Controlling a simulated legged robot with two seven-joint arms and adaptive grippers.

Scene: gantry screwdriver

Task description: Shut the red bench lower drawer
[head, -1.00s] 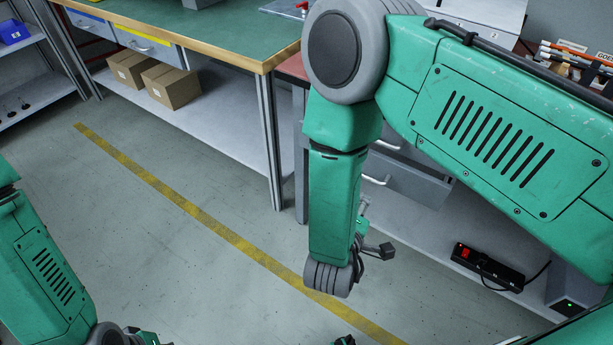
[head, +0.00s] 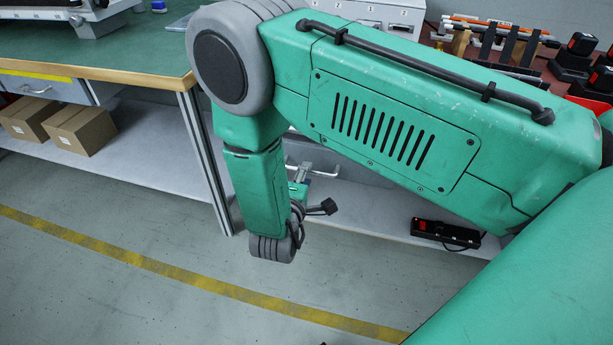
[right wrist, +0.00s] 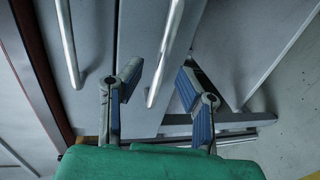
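The red bench's drawers show close up in the right wrist view, turned on their side. The upper drawer's bar handle (right wrist: 68,42) lies at the left, near the reddish bench edge (right wrist: 40,70). The lower drawer's bar handle (right wrist: 166,55) lies to its right. My right gripper (right wrist: 160,82) is open, one finger on each side of the lower handle's end; I cannot tell whether they touch it. In the head view my right forearm hides most of the drawers, and a pale handle (head: 325,172) shows beside it. My left gripper is not in view.
A green-topped bench (head: 120,55) stands at the left, with cardboard boxes (head: 80,130) on its lower shelf. A black power strip (head: 445,234) lies on the shelf at the right. The floor with its yellow line (head: 200,280) is clear in front.

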